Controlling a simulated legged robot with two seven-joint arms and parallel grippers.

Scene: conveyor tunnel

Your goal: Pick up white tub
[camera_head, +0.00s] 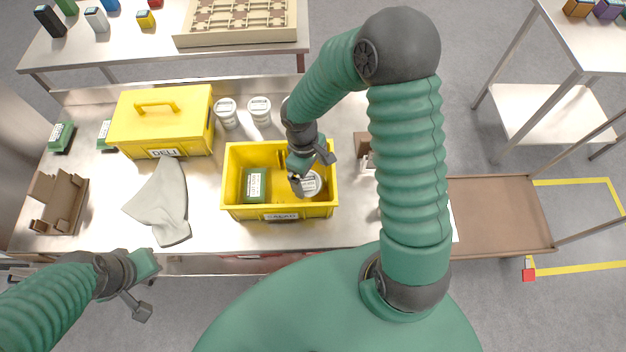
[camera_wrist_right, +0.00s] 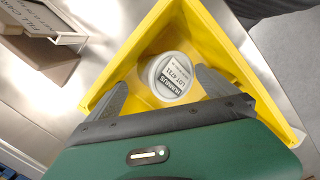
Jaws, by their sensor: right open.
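A white tub (camera_head: 311,184) with a printed lid stands in the right part of the open yellow bin (camera_head: 281,212). It also shows in the right wrist view (camera_wrist_right: 168,78), with its lid facing the camera. My right gripper (camera_head: 309,172) is over the bin, just above the tub. In the right wrist view its two fingers (camera_wrist_right: 165,88) are apart, with the tub beyond and between them; I cannot tell whether they touch it. A green box (camera_head: 255,186) lies in the bin's left part. My left gripper (camera_head: 141,285) is empty in front of the table's edge; its jaws seem apart.
Two white tubs (camera_head: 227,112) (camera_head: 259,110) stand behind the bin. A yellow DELI box (camera_head: 162,118) with a handle and a grey cloth (camera_head: 163,204) lie to the left. A brown holder (camera_head: 58,201) is at far left. A brown surface (camera_head: 498,215) extends right.

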